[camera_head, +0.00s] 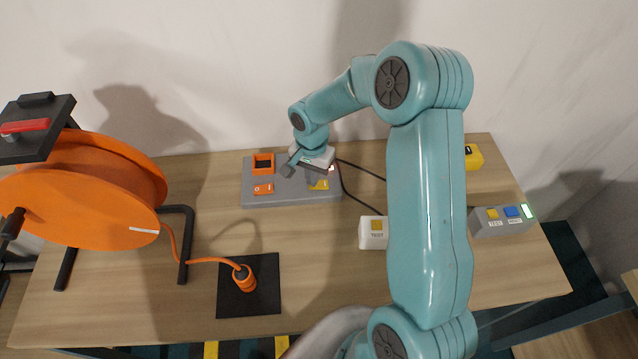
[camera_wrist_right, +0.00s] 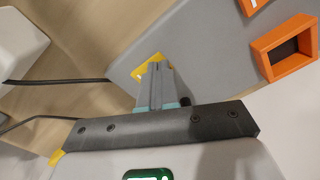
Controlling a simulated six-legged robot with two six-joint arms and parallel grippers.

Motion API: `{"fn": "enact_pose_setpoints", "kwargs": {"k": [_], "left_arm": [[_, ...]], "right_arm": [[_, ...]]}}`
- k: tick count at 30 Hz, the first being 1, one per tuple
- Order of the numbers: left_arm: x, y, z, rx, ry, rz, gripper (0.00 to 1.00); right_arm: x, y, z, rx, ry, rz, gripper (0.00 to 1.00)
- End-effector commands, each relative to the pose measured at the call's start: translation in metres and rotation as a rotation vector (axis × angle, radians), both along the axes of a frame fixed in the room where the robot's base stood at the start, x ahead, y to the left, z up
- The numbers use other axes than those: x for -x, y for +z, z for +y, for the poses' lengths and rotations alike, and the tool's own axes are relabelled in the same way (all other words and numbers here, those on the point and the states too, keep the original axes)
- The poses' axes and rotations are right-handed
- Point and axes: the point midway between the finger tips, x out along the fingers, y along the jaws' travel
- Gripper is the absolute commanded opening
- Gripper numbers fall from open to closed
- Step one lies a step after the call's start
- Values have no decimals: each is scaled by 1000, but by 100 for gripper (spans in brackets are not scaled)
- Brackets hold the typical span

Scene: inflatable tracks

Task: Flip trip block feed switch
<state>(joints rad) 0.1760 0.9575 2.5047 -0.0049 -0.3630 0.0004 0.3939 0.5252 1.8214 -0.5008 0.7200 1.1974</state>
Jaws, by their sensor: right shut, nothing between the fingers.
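A grey block (camera_head: 285,197) sits on the table at the back middle, with an orange-framed socket (camera_head: 263,163), an orange rocker switch (camera_head: 263,189) and a yellow switch (camera_head: 320,185) on its top. My right gripper (camera_head: 311,177) is over the block's right part, beside the yellow switch. In the right wrist view the shut, empty fingers (camera_wrist_right: 157,82) overlap the yellow switch (camera_wrist_right: 143,68); I cannot tell whether they touch it. The wrist and fingers hide part of the switch. The orange socket (camera_wrist_right: 285,47) is at the upper right of that view. My left gripper is not in view.
An orange cable reel (camera_head: 90,190) stands at left; its cable ends in an orange plug (camera_head: 244,278) on a black mat (camera_head: 234,303). A white test box (camera_head: 373,233), a grey button box (camera_head: 500,222) and a yellow box (camera_head: 473,157) stand at right.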

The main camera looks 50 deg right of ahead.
Motion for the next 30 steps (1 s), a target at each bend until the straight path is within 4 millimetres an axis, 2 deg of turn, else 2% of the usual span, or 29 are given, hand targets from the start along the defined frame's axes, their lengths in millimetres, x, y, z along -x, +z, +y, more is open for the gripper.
{"fn": "enact_pose_setpoints", "kwargs": {"k": [18, 30], "left_arm": [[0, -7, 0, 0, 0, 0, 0], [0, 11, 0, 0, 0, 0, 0]], "right_arm": [[0, -7, 0, -1, 0, 1, 0], [0, 26, 0, 0, 0, 0, 0]]}}
